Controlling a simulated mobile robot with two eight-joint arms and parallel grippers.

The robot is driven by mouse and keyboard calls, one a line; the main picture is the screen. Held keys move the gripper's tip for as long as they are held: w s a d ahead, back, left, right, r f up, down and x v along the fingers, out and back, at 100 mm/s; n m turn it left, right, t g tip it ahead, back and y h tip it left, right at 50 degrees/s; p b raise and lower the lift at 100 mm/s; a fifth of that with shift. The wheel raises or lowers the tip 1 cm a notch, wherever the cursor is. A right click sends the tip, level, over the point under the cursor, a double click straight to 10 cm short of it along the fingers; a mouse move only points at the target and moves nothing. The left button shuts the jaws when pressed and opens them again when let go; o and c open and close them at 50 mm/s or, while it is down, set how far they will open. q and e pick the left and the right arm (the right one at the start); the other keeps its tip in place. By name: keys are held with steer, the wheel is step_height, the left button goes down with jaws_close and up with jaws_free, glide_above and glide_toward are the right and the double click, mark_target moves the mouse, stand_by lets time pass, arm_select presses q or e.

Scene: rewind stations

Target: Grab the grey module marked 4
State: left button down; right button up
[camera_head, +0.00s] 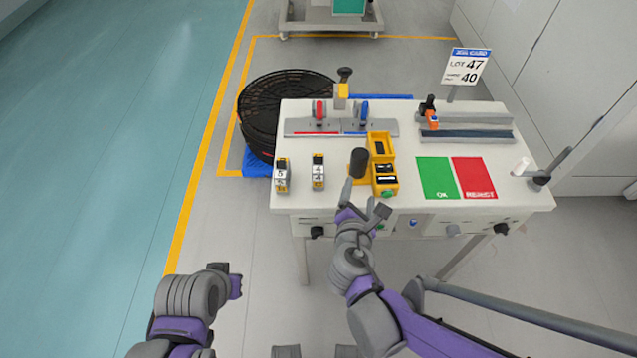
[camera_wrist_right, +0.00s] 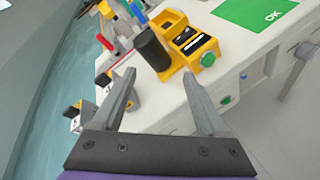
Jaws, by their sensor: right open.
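The grey module marked 4 (camera_head: 318,172) stands on the white bench near its front left edge, with a white number label and a yellow-and-black top. A similar module marked 5 (camera_head: 282,176) stands to its left. My right gripper (camera_head: 364,198) is open and empty at the bench's front edge, right of module 4 and apart from it.
A yellow fixture (camera_head: 384,179) with a black cylinder (camera_head: 358,163) stands just beyond my right gripper. Green OK (camera_head: 437,179) and red REJECT (camera_head: 474,178) pads lie to the right. A clamp rail (camera_head: 340,127) stands behind. The bench between module 4 and the rail is clear.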

mark_target(318, 169)
steer(key=a+f+n+t+y+b, duration=0.1)
steer(key=a+n+t+y+b, duration=0.15)
steer(key=a+n, duration=0.7)
steer(key=w, duration=0.3)
steer(key=w+f+p, duration=0.1)
steer(key=w, duration=0.1)
steer(key=shift+w+d, duration=0.2)
steer(key=shift+w, duration=0.15)
steer(key=w, duration=0.5)
steer(key=shift+w+a+f, duration=0.15)
steer(key=shift+w+f, duration=0.2)
steer(key=shift+f, duration=0.05)
arm_select(q)
steer(key=shift+s+f, duration=0.2)
steer(key=shift+f, duration=0.3)
steer(key=shift+s+f, duration=0.2)
steer(key=shift+f, duration=0.3)
arm_select(e)
jaws_close()
